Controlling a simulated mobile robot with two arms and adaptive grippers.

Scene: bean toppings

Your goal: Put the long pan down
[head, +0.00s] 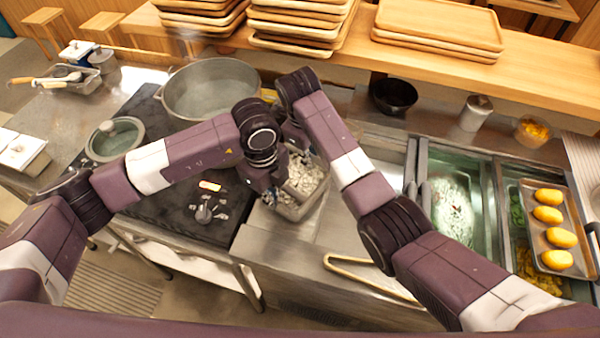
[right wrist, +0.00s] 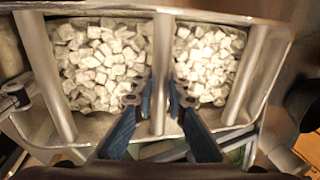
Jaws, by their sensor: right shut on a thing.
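The long pan (head: 291,210) is a metal, rectangular pan with white cubes in it, at the middle of the head view, near the hob's right edge. In the right wrist view the pan (right wrist: 262,75) shows its rim and crossbars over the cubes. My right gripper (right wrist: 160,92) is shut on the middle crossbar; in the head view it is largely hidden behind my arms. My left gripper (head: 268,193) is at the pan's left side, its fingers too small to read. I cannot tell whether the pan touches the counter.
Bare steel counter (head: 285,262) lies in front of the pan. A sunken bin (head: 452,205) and a tray of yellow items (head: 530,200) are at right.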

